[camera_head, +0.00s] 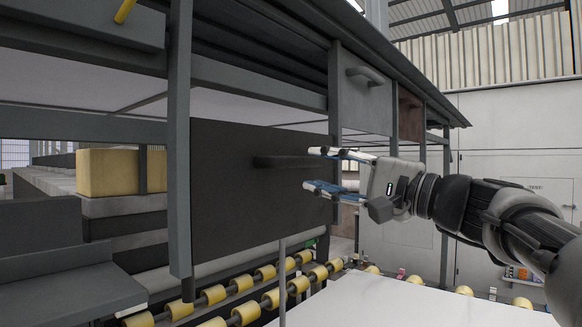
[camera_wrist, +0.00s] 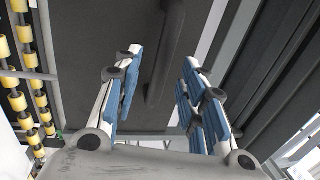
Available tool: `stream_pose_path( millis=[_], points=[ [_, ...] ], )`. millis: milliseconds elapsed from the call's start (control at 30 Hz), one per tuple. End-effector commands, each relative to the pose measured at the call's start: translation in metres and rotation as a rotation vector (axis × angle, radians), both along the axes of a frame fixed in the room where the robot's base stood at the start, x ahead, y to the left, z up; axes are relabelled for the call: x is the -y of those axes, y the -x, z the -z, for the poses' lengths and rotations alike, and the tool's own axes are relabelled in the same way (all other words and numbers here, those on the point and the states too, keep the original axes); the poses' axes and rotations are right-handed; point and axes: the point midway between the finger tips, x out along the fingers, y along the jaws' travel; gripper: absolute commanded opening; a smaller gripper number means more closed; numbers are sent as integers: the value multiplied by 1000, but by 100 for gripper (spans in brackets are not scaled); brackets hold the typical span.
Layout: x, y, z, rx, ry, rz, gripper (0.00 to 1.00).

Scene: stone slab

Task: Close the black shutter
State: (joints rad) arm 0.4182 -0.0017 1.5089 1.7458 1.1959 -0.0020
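The black shutter (camera_head: 235,205) is a dark flat panel hanging upright beside a grey post in the head view. Its dark bar handle (camera_head: 280,161) sticks out from the upper part of its face. My gripper (camera_head: 314,169) is open, with its fingers pointing left at the right end of the handle. In the wrist view the shutter (camera_wrist: 132,22) fills the middle top, and the handle (camera_wrist: 166,50) shows in the gap between the spread fingers of my gripper (camera_wrist: 161,60). I cannot tell whether a finger touches the handle.
A grey panel with a handle (camera_head: 362,92) and a brown panel (camera_head: 411,116) are farther right. Yellow rollers (camera_head: 240,284) run below the shutter. A white surface (camera_head: 400,304) lies at the lower right. A beige block (camera_head: 107,172) rests on the left.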

Motion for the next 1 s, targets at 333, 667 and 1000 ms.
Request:
stream_pose_path(
  millis=[333, 667, 1000],
  points=[
    [40, 39, 11, -1, 2, 3, 38],
    [44, 44, 12, -1, 1, -1, 38],
    [34, 41, 37, -60, 22, -5, 38]
  ],
)
